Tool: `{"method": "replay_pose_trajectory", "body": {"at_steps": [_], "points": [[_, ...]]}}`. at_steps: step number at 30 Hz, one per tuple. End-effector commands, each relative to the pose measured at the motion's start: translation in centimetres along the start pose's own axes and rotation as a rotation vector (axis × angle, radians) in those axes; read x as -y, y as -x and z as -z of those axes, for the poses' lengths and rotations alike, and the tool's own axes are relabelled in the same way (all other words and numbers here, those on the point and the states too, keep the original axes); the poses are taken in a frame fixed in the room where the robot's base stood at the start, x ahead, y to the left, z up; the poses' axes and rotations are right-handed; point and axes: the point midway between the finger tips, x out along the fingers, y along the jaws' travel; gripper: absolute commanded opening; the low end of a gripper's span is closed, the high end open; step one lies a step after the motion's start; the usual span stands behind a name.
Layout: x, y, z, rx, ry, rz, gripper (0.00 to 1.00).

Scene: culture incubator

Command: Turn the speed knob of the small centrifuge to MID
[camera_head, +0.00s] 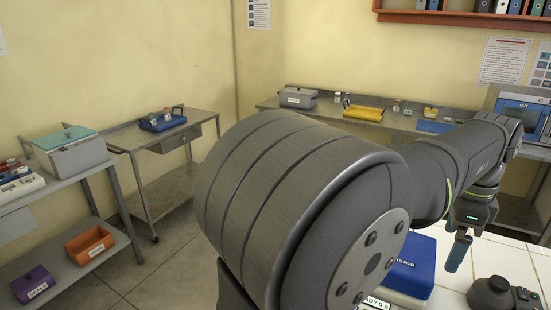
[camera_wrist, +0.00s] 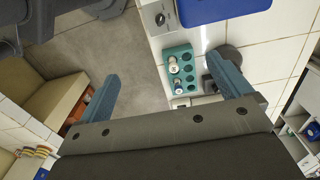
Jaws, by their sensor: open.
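The small centrifuge has a blue lid (camera_head: 412,265) and a pale front with a display reading "READY 0 s" (camera_head: 376,303); my arm partly hides it in the head view. In the wrist view its blue lid (camera_wrist: 222,8) and pale control panel (camera_wrist: 150,10) show at the top edge. A small dark knob (camera_wrist: 160,19) sits on that panel; its setting is too small to read. My gripper (camera_head: 459,250) is over the white bench, right of the centrifuge in the head view. In the wrist view my gripper (camera_wrist: 161,68) has its blue fingers wide apart, with nothing held, apart from the knob.
A teal rack (camera_wrist: 189,81) with a few capped tubes stands beside the centrifuge. A dark rounded device (camera_head: 490,293) stands on the tiled bench to the right. Side tables with boxes line the walls. Open floor (camera_wrist: 120,50) lies left of the bench in the wrist view.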

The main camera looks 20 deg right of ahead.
Motion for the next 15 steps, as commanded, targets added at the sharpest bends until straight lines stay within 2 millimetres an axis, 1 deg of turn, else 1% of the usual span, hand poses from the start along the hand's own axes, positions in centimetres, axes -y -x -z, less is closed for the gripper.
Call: {"method": "replay_pose_trajectory", "body": {"at_steps": [1, 5, 6, 7, 11, 14, 15], "points": [[0.0, 0.0, 0.0, 0.000, 0.000, 0.000, 0.84], [0.0, 0.0, 0.0, 0.000, 0.000, 0.000, 0.59], [0.0, 0.0, 0.0, 0.000, 0.000, 0.000, 0.51], [0.0, 0.0, 0.0, 0.000, 0.000, 0.000, 0.46], [0.0, -0.3, 0.0, 0.001, -0.030, -0.001, 0.46], [0.0, -1.0, 0.0, 0.001, -0.127, -0.002, 0.46], [0.1, -1.5, 0.0, 0.001, -0.187, -0.002, 0.46]]}}
